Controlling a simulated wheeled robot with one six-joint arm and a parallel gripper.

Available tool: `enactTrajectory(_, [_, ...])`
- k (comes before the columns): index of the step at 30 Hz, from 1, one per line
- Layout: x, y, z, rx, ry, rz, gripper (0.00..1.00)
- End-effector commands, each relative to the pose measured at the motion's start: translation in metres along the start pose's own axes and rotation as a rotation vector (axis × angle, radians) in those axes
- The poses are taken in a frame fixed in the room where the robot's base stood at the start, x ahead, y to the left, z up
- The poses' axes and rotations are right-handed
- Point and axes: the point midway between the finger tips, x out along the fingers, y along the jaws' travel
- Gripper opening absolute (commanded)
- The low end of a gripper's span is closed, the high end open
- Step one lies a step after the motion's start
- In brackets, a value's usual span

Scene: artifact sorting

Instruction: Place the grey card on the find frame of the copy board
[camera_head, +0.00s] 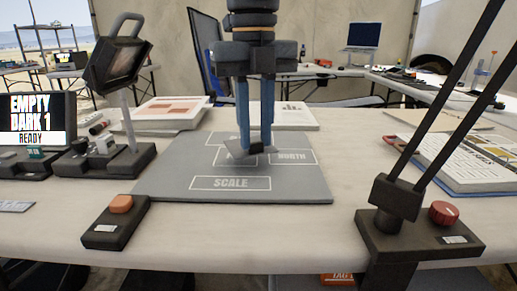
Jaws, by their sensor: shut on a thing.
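My gripper (255,146) comes down from above with its two blue fingers over the middle of the grey copy board (310,191). It is shut on the small grey card (236,148), which shows as a thin dark-grey shape at the fingertips. The card is over or on the middle frame, whose label is mostly covered; I cannot tell whether it touches the board. The SCALE frame (230,183) is at the front and the NORTH frame (292,157) is at the right. Another frame behind the fingers is partly hidden.
A dark box with an orange button (121,204) stands at the board's front left. A dark base with a red knob (444,212) and slanting posts stands at the right. A screen (35,119) reading EMPTY DARK 1 READY and a tilted device (117,58) are at the left.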

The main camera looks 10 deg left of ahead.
Motion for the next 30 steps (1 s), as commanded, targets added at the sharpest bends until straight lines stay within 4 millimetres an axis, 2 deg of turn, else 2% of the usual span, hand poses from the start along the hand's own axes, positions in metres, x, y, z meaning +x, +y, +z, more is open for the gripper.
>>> enactTrajectory(4, [0.004,-0.004,0.009,0.001,0.003,0.000,0.00])
enactTrajectory(11, [0.034,-0.003,0.007,0.000,0.003,0.000,0.00])
enactTrajectory(22, [0.039,-0.003,0.008,0.000,0.001,0.000,0.00])
enactTrajectory(23, [0.038,-0.003,0.008,0.000,0.000,0.000,0.26])
enactTrajectory(25, [0.038,-0.003,0.008,0.000,0.000,0.000,0.38])
enactTrajectory(30, [0.038,-0.003,0.008,0.000,0.000,0.000,0.40])
